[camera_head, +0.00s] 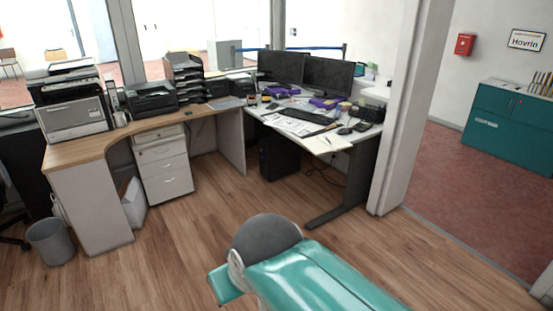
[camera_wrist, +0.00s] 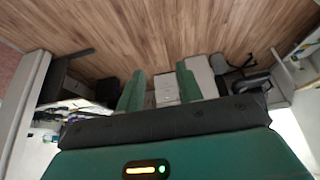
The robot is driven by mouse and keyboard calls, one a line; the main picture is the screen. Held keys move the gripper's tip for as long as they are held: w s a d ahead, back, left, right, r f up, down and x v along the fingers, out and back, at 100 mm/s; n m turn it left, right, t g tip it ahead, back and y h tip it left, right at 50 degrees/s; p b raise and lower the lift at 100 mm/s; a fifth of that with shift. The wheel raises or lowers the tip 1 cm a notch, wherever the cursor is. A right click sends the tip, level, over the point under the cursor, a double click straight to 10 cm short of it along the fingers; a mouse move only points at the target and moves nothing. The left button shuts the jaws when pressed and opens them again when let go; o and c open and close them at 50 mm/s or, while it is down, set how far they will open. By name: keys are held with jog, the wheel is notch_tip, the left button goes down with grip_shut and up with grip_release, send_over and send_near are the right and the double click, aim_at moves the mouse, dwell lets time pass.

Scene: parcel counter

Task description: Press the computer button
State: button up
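The computer, a black tower (camera_head: 280,158), stands on the floor under the white desk in the head view. Its button is too small to make out. In the wrist view, which is upside down, a dark box (camera_wrist: 107,91) left of the fingers looks like the same tower. My gripper (camera_wrist: 160,88) shows there as two green fingers, spread apart with nothing held between them. It is well away from the computer. The gripper does not show in the head view; only teal parts of my own body do.
The white desk (camera_head: 357,134) carries two monitors (camera_head: 328,76), a keyboard and papers; its dark leg (camera_head: 342,187) stands right of the tower. A wooden counter (camera_head: 90,150), drawer cabinet (camera_head: 165,170) and bin (camera_head: 50,242) are left. The wooden floor (camera_head: 215,208) before the desk is clear.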

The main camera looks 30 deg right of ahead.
grip_shut()
dwell(1.7)
